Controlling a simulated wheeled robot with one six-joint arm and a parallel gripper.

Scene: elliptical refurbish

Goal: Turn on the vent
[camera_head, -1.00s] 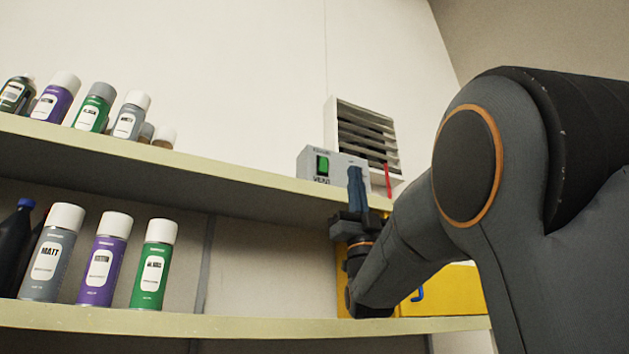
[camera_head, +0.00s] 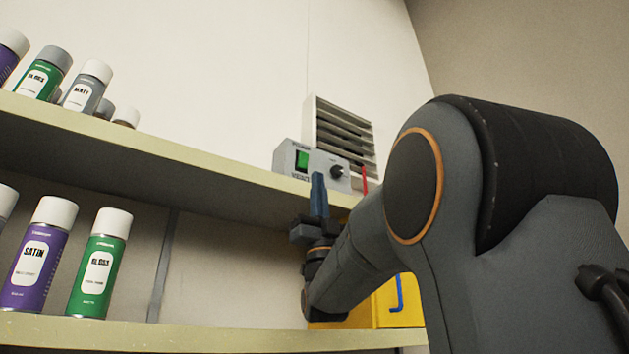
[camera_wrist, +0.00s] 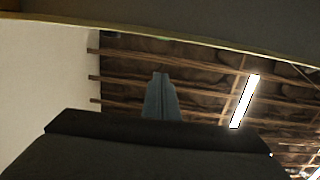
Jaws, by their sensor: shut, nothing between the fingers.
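The vent control box (camera_head: 310,165) is a grey box with a green switch (camera_head: 302,160) and a dark round knob (camera_head: 337,171). It sits on the upper shelf in front of the louvred vent (camera_head: 343,133) on the wall. My gripper (camera_head: 318,182) points upward with its blue fingers together and empty. In the head view its tips overlap the lower edge of the box; I cannot tell whether they touch it. In the wrist view the closed fingers (camera_wrist: 160,80) point up toward the ceiling, and the box does not show.
The upper shelf (camera_head: 150,160) holds spray cans at the left. The lower shelf (camera_head: 180,334) holds more cans, such as a green one (camera_head: 98,265), and a yellow case (camera_head: 402,302) behind my arm. A red object (camera_head: 365,180) is right of the box. The shelf edge overhangs in the wrist view (camera_wrist: 180,37).

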